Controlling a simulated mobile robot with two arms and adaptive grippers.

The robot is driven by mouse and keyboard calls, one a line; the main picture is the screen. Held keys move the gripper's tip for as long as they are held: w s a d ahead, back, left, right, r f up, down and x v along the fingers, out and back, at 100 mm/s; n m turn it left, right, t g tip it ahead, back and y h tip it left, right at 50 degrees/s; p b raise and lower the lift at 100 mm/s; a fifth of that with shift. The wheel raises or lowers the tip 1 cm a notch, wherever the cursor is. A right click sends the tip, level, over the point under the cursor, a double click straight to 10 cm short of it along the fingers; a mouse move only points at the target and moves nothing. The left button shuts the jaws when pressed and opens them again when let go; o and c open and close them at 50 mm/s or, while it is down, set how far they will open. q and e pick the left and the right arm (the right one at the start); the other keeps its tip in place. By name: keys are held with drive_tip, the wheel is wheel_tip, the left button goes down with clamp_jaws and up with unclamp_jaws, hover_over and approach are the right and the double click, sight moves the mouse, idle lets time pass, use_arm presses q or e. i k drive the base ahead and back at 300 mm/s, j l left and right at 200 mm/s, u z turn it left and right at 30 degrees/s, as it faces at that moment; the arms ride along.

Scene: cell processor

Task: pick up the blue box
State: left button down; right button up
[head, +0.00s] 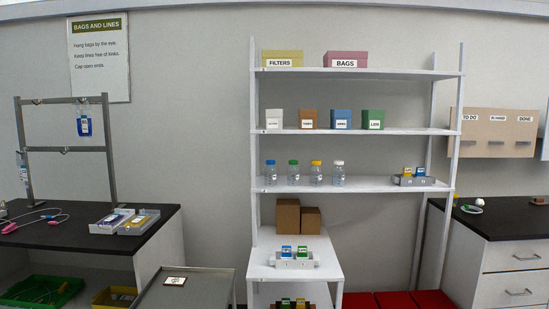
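A blue box (342,115) with a white label stands upright on the second shelf from the top of the white shelf unit (392,131). It sits between a brown box (308,114) on its left and a green box (371,115) on its right, with a small gap on each side. A white-grey box (274,114) stands farther left on that shelf. Neither of my grippers is in view, and nothing covers the blue box.
Above are the yellow FILTERS box (282,55) and pink BAGS box (346,55). Capped bottles (294,176) and a small rack (422,183) occupy the shelf below. A grey cart (210,289) stands front left, between the dark-topped bench (70,237) and the unit.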

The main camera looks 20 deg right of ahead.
sight(341, 119)
drive_tip(key=i+l+z, duration=0.15)
drive_tip(key=z, duration=1.15)
